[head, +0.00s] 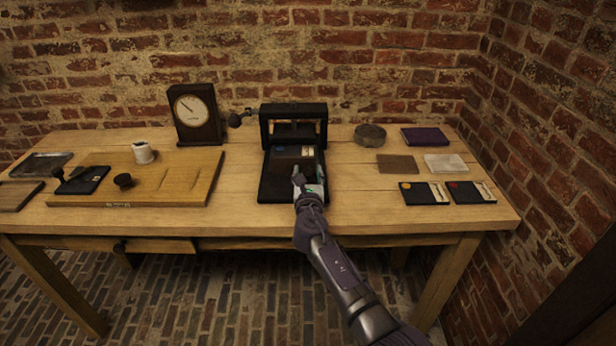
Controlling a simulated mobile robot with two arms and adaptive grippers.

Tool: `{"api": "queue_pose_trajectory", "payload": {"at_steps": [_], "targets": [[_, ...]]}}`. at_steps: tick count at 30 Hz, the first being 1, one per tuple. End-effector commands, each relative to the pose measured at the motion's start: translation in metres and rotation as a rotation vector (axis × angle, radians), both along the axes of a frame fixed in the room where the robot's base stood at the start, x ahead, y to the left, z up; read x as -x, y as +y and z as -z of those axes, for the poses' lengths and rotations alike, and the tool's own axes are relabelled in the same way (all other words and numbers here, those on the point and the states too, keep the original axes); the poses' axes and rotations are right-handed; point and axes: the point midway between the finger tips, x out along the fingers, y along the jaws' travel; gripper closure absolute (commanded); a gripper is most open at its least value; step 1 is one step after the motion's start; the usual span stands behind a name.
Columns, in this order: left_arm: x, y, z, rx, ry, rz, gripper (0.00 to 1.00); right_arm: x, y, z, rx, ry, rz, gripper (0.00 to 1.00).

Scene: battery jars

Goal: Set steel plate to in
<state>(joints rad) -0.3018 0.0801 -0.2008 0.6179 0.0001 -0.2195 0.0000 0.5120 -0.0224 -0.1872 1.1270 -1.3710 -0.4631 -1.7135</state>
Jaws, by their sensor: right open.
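A black press-like device (293,112) stands at the middle back of the table. A flat dark tray (275,188) extends from it toward me. A dark card with a blue mark and a pale patch (287,152) lies at the tray's far end. I cannot tell for sure which thing is the steel plate. My right gripper (299,178) is open over the right front part of the tray. I cannot tell whether it touches anything there. My left gripper is not in view.
A dial gauge (193,112) stands left of the device, behind a wooden board (190,160) with a white jar (143,152). At right are a round tin (370,135), a purple book (425,136), a brown pad (397,164), a pale pad (445,163) and two dark cards (425,193).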

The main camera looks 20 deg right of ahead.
Motion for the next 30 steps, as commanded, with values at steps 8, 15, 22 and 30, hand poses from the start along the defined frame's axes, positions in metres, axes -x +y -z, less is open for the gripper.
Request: {"api": "queue_pose_trajectory", "payload": {"at_steps": [8,15,22,30], "targets": [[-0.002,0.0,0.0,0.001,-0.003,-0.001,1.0,0.031,0.009,0.002,-0.002,0.001,-0.001,0.5],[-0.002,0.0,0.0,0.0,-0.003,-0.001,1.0,0.081,0.023,0.002,-0.002,0.002,-0.001,0.5],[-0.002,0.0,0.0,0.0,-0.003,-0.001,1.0,0.11,0.032,0.001,0.0,0.001,-0.001,0.5],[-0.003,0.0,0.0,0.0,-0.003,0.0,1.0,0.115,0.033,0.0,0.0,0.0,0.0,0.5]]}}
